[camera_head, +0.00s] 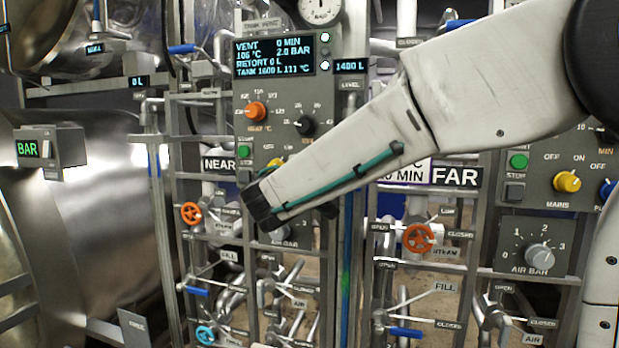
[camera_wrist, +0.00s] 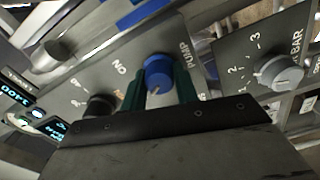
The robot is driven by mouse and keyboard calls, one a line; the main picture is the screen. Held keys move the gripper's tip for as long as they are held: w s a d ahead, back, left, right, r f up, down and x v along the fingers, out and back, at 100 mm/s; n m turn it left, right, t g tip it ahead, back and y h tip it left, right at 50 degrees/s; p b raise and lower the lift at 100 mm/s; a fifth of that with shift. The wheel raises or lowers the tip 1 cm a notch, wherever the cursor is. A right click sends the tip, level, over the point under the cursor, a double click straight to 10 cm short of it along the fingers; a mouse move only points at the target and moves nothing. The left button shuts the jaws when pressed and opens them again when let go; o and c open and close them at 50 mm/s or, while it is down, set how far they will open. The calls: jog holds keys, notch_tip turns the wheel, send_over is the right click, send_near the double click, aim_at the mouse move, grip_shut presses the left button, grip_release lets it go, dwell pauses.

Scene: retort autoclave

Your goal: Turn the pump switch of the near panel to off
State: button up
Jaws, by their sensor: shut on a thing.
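The pump switch (camera_wrist: 158,76) is a round blue knob on a grey panel in the wrist view, beside the word PUMP. An ON mark is printed to its left. My gripper (camera_wrist: 160,88) has its green fingers on both sides of this knob and is shut on it. The knob's exact pointer angle is hard to tell. In the head view my gripper (camera_head: 266,207) reaches the near panel (camera_head: 343,100), by the NEAR sign (camera_head: 219,164). My arm hides the pump switch there.
A grey air knob (camera_wrist: 280,72) sits close by in the wrist view. The far panel (camera_head: 545,165) is at the right, beyond my arm.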

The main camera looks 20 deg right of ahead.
jog(key=shift+f, duration=0.1)
jog(key=o, duration=1)
jog(key=shift+a, duration=0.1)
jog(key=shift+v, duration=3.9)
